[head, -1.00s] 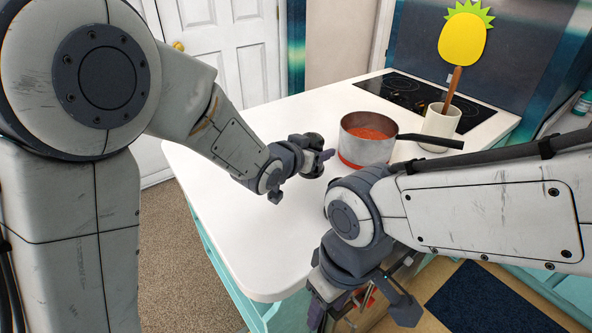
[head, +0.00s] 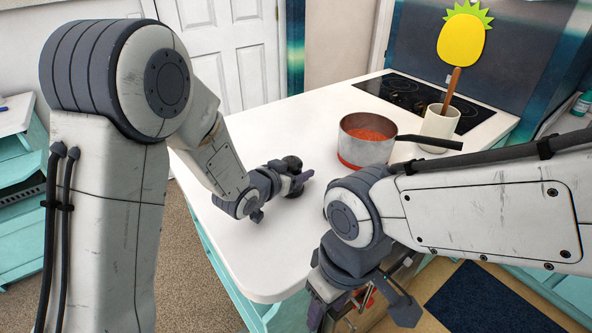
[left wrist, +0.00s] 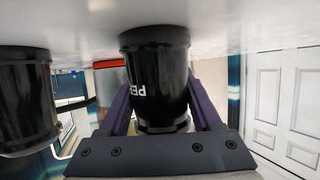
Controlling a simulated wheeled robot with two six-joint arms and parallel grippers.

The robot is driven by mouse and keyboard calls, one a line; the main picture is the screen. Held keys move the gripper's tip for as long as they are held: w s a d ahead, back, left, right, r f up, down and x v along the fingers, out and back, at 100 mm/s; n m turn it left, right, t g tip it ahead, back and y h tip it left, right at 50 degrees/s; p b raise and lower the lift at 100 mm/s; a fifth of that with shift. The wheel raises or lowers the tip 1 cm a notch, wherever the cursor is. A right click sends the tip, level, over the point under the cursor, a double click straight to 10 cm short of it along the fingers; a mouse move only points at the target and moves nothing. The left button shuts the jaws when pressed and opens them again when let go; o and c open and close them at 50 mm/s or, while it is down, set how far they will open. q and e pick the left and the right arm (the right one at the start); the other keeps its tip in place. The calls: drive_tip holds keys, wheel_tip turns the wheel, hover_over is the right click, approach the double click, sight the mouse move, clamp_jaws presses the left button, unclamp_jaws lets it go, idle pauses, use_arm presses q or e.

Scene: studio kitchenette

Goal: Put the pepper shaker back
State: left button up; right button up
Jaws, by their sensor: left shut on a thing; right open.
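The pepper shaker (left wrist: 160,88) is a black cylinder with white letters "PE" showing, between the fingers of my left gripper (left wrist: 157,98). The left wrist view is upside down; the shaker's base is at or very near the white counter, and I cannot tell whether it touches. In the head view my left gripper (head: 298,181) is shut on it over the counter, left of the pot. A second black shaker (left wrist: 25,100) stands beside it in the left wrist view. My right gripper (head: 340,308) is open, low in front of the counter, partly hidden by its own arm.
A steel pot (head: 366,152) with red contents stands on the counter (head: 262,262), its black handle pointing right. The counter's front left part is clear.

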use_arm(q)
drive_tip(key=o, duration=1.5)
drive_tip(key=shift+r, duration=0.15)
drive_tip(key=shift+s+a+r, duration=0.1)
drive_tip(key=shift+s+a, duration=0.1)
drive_tip(key=shift+s, duration=0.1)
drive_tip(key=v, duration=0.5)
drive_tip(key=shift+s+a+r, duration=0.1)
drive_tip(key=shift+s, duration=0.1)
drive_tip(key=b+v, duration=0.4)
drive_tip(key=b, duration=0.1)
drive_tip(key=shift+b, duration=0.35)
drive_tip(key=shift+b+v, duration=0.45)
drive_tip(key=shift+v, duration=0.45)
